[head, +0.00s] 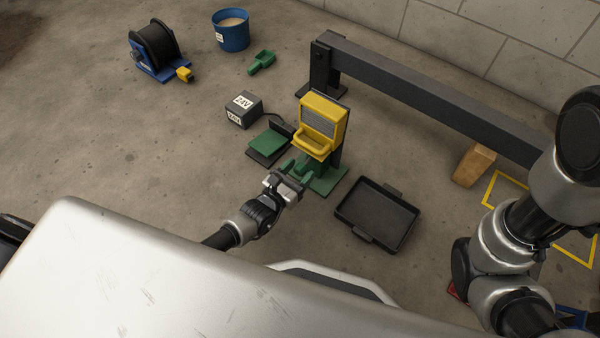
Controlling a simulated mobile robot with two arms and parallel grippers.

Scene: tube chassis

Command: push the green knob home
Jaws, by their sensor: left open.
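A yellow housing (321,122) with a grey front panel stands upright on a green base plate (327,182) near the middle of the head view. Small green parts (303,168) show low in front of it, at the tips of my left gripper (287,178). I cannot tell which of them is the green knob; my fingers partly cover this spot. The left gripper is open, and whether it touches a green part is unclear. My right arm comes in at the right, but its gripper is out of view.
A green-topped pad (269,143) and a grey 24V box (244,110) stand left of the housing. A black tray (377,214) lies to the right. A dark beam (430,95) runs behind. A blue bucket (231,33), green scoop (262,62), cable reel (156,47) and wooden block (474,165) lie farther out.

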